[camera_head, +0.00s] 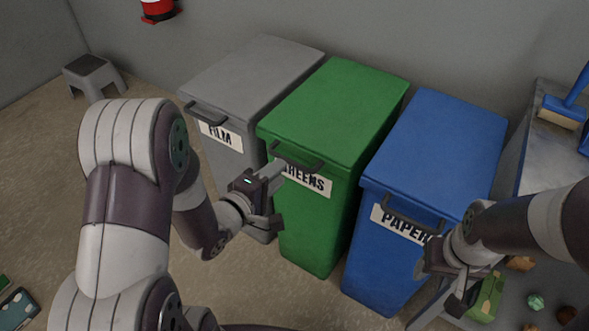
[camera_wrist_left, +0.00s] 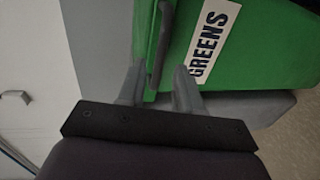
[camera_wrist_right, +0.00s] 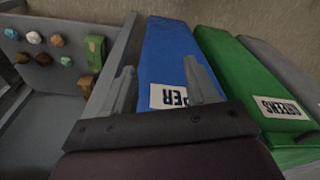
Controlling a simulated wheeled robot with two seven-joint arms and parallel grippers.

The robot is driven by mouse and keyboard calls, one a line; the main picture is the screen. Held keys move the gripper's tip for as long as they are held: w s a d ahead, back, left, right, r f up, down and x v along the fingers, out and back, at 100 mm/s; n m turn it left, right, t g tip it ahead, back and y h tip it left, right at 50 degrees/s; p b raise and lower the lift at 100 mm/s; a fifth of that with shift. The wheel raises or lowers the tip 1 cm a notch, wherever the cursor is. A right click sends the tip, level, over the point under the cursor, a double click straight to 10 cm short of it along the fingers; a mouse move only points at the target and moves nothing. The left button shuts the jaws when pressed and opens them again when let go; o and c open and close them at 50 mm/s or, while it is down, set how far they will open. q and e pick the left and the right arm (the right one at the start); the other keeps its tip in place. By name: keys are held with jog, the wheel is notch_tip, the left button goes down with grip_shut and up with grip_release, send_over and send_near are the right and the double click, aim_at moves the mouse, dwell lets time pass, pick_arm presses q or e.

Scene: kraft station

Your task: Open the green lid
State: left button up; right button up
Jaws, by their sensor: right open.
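The green bin's lid (camera_head: 339,105) is closed flat on the bin (camera_head: 312,230) marked GREENS. Its dark bar handle (camera_head: 298,160) sits at the lid's front edge and also shows in the left wrist view (camera_wrist_left: 162,45). My left gripper (camera_head: 274,194) is in front of the green bin, close to the handle. In the left wrist view its fingers are apart, with the handle seen between and beyond the tips; contact cannot be told. My right gripper (camera_head: 463,287) is open and empty, in front of the blue bin.
A grey bin (camera_head: 255,75) marked FILM stands left of the green one, a blue bin (camera_head: 440,140) marked PAPER right. All their lids are closed. A grey counter (camera_head: 550,160) with a blue brush is at far right. A grey stool (camera_head: 90,70) stands back left.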

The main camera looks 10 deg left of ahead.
aim_at(291, 160)
pick_arm(q)
jog(key=b+x, duration=0.1)
jog(key=x, duration=0.5)
jog(key=shift+w+f, duration=0.1)
jog(key=shift+w, duration=0.15)
grip_shut()
